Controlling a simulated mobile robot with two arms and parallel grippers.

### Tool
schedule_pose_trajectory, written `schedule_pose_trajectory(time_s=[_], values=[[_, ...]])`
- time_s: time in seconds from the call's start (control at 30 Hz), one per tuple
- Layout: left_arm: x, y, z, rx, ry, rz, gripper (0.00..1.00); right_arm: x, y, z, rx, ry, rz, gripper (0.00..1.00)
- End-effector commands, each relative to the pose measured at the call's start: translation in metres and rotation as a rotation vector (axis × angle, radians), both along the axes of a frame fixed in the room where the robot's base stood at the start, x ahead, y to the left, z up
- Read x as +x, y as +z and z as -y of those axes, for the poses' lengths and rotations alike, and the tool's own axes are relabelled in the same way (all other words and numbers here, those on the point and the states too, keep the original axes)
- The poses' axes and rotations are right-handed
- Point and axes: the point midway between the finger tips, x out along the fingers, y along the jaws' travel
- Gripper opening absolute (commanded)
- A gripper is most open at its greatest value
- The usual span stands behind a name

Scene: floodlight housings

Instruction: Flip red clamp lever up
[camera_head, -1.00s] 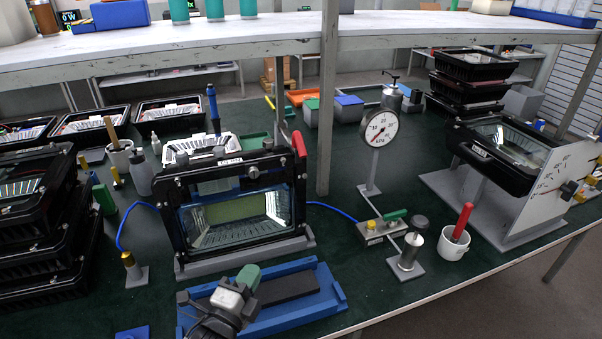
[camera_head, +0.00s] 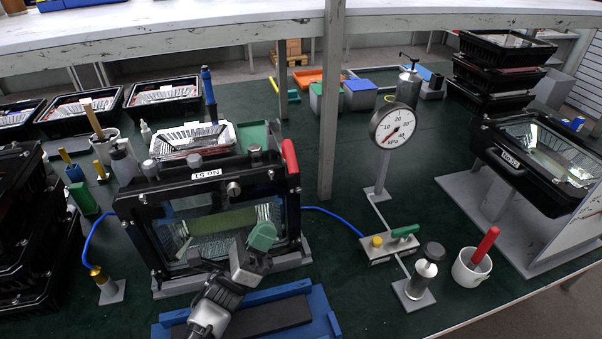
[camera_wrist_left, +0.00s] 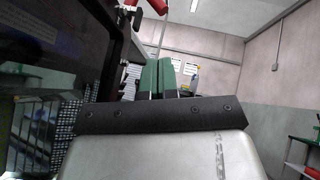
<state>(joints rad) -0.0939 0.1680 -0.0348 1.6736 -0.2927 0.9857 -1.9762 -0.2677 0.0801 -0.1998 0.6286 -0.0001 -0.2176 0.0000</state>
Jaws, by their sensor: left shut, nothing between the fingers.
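The red clamp lever (camera_head: 290,157) sits at the top right corner of the black-framed floodlight housing (camera_head: 225,185). Its long side runs roughly along the frame's right edge; I cannot tell from here whether it is up or down. My left gripper (camera_head: 262,237), with green fingertips, is shut and empty in front of the housing's lower right glass, below the lever and apart from it. In the left wrist view the green fingers (camera_wrist_left: 155,78) are together, and a red part (camera_wrist_left: 158,5) shows above them at the top edge. My right gripper is not in view.
A blue tray (camera_head: 330,322) lies in front of the housing. To the right stand a dial gauge (camera_head: 392,127), a valve block with a green lever (camera_head: 405,231) and a white cup with a red handle (camera_head: 472,267). A blue hose (camera_head: 335,216) leaves the housing's right side.

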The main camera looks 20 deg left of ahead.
Motion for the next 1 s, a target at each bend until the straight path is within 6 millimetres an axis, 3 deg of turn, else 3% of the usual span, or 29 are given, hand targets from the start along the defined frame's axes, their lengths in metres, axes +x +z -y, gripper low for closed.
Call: schedule_pose_trajectory(time_s=[0.37,0.47,0.7,1.0], values=[[0.001,0.002,0.001,0.0,-0.001,0.001,0.0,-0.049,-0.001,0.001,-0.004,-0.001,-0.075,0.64],[0.005,0.01,0.004,0.001,-0.001,0.001,0.0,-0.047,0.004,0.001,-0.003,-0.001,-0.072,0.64],[0.027,0.043,0.02,0.0,-0.002,0.004,0.0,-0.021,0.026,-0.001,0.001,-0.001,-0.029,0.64],[0.05,0.072,0.037,-0.001,-0.002,0.0,0.0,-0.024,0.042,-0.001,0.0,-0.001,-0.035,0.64]])
